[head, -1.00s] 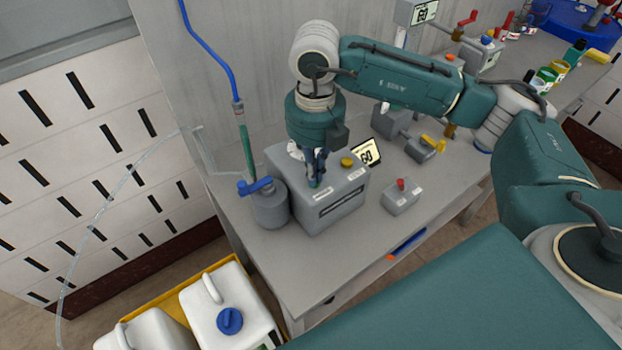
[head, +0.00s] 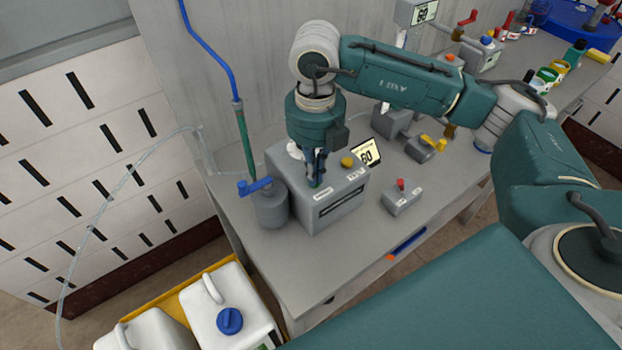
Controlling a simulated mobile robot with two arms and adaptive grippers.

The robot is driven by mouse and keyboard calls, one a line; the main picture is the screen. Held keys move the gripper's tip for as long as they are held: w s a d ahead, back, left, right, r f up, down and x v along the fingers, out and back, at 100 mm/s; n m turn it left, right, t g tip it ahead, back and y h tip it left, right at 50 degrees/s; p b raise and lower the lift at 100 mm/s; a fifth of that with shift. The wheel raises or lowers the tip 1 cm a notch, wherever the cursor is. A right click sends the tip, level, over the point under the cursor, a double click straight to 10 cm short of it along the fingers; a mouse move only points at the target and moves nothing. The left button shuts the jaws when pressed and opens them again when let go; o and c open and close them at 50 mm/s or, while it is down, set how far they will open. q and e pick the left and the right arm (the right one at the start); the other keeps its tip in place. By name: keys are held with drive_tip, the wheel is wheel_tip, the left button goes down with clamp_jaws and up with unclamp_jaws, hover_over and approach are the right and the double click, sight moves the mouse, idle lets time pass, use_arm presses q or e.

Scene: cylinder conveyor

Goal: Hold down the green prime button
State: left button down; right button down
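The grey control box (head: 338,213) stands on the bench with a yellow button (head: 347,161) on its top. My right gripper (head: 316,183) points straight down onto the left part of the box top. A small bit of the green button (head: 315,185) shows right at the fingertips; the rest is hidden behind them. The tips look to be touching it, but how far it is pressed cannot be told. The fingers look close together with nothing held between them. My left gripper is out of view.
A grey canister with a blue valve handle (head: 256,186) stands just left of the box. A small box with a red switch (head: 401,197) and a small display (head: 366,151) are to the right. White jugs (head: 232,300) sit in a yellow tray below the bench.

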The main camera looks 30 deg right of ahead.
idle(0.4)
drive_tip(key=shift+r+p, duration=2)
drive_tip(key=shift+r, duration=1.55)
drive_tip(key=shift+f, duration=0.1)
